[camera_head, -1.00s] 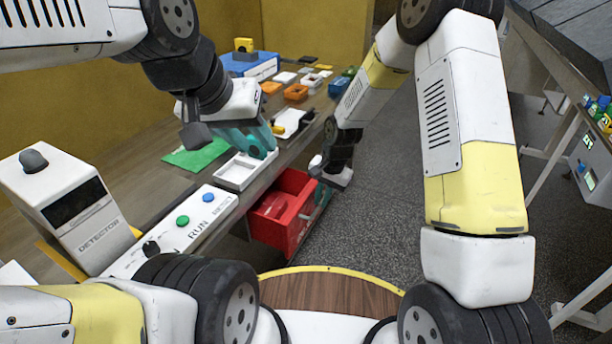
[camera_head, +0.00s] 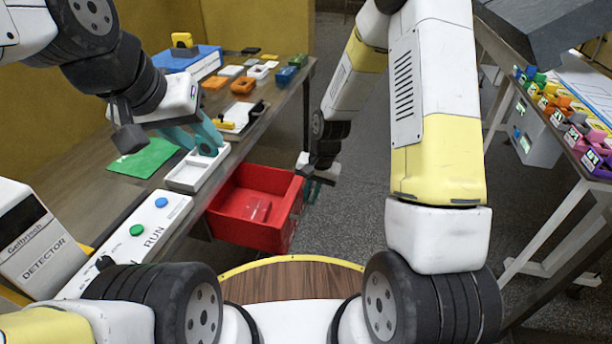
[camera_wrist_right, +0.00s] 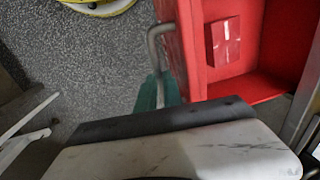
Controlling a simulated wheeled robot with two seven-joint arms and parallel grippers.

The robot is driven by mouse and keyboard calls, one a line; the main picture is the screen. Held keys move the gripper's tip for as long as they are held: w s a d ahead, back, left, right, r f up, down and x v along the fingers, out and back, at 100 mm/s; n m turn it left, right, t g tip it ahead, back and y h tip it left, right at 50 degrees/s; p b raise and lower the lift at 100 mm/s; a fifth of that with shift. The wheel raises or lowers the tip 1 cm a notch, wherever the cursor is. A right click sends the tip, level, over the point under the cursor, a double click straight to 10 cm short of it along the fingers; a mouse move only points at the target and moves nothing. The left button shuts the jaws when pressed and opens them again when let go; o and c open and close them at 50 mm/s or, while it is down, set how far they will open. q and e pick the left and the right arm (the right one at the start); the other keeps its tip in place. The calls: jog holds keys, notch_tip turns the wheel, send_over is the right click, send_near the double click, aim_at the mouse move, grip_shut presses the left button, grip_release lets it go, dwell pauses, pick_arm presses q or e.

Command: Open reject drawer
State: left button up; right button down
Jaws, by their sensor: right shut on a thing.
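The red reject drawer (camera_head: 248,232) stands pulled out from under the bench in the head view, its inside showing. It also fills the upper right of the right wrist view (camera_wrist_right: 195,50). My right gripper (camera_head: 312,186) is at the drawer's outer front, shut on its grey bar handle (camera_wrist_right: 157,36); the teal fingers show beside the handle in the wrist view, partly hidden by my wrist. My left gripper (camera_head: 205,146) hovers at the small white tray (camera_head: 187,181) on the bench; its teal fingers overlap, so their opening is unclear.
A small reddish, shiny item (camera_head: 258,211) lies in the drawer. The detector (camera_head: 35,240) and a white panel with green and blue buttons (camera_head: 148,228) stand on the bench at left. A table (camera_head: 545,130) with coloured items is at right. Grey floor (camera_head: 355,215) is open between.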

jog(key=c, duration=1.5)
grip_release()
jog(key=shift+s+d+r, duration=0.1)
jog(key=shift+d+r, duration=0.1)
jog(key=shift+r, duration=1.1)
jog(key=shift+s+d+r, duration=0.1)
jog(key=shift+d+r, duration=0.15)
jog(key=shift+r, duration=1)
jog(key=shift+s+d+r, duration=0.1)
jog(key=shift+d+r, duration=0.1)
jog(key=shift+r, duration=1.1)
jog(key=s+d+r+n+t, duration=0.1)
jog(key=s+d+r, duration=0.1)
jog(key=s+r, duration=0.4)
jog(key=s+d+r+n+t, duration=0.2)
jog(key=s+r, duration=0.4)
jog(key=r, duration=0.4)
jog(key=s+d+r+n+t, duration=0.1)
jog(key=s+d+r+t, duration=0.1)
jog(key=s+r, duration=0.4)
jog(key=shift+s+d+r, duration=0.1)
jog(key=shift+d+r, duration=0.2)
jog(key=shift+r, duration=0.4)
jog(key=shift+d+r, duration=0.25)
jog(key=shift+r, duration=0.45)
